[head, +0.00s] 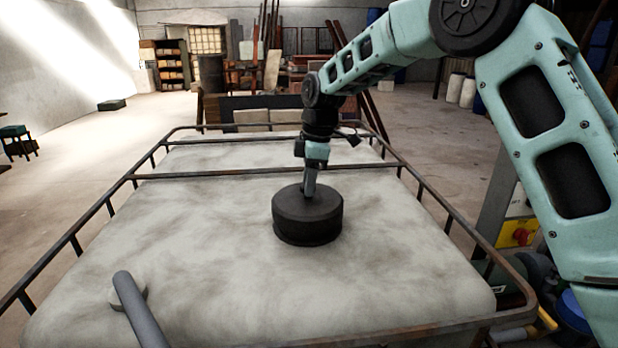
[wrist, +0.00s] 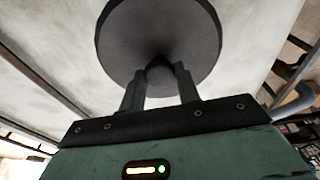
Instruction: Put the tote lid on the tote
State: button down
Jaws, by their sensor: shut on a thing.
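The tote (head: 400,255) is a large, pale, stained block inside a rusty tube cage. The tote lid (head: 318,207) is a dark round disc with a small knob at its centre. It is over the middle of the tote's top, at a dark round drum-like shape whose lower part looks slightly narrower. I cannot tell whether the lid rests on a neck or hangs just above it. My gripper (head: 309,190) points down and is shut on the lid's knob. In the wrist view the lid (wrist: 160,30) shows beyond the two fingers (wrist: 160,85), which pinch the knob.
Rusty cage rails (head: 440,215) run around the tote's top, and a crossbar (head: 230,174) spans it behind the lid. A grey rod (head: 140,310) with a pale round end stands at the front left. The tote's top around the lid is clear.

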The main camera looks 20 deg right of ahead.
aim_at(316, 197)
jog(key=shift+f+b, duration=0.45)
jog(key=shift+f, duration=0.55)
jog(key=shift+f, duration=0.65)
dwell(1.0)
jog(key=c, duration=1.3)
grip_release()
notch_tip(316, 197, up, 11)
jog(key=d+p, duration=0.1)
jog(key=p, duration=0.6)
jog(key=shift+s+d, duration=0.2)
jog(key=shift+d, duration=0.1)
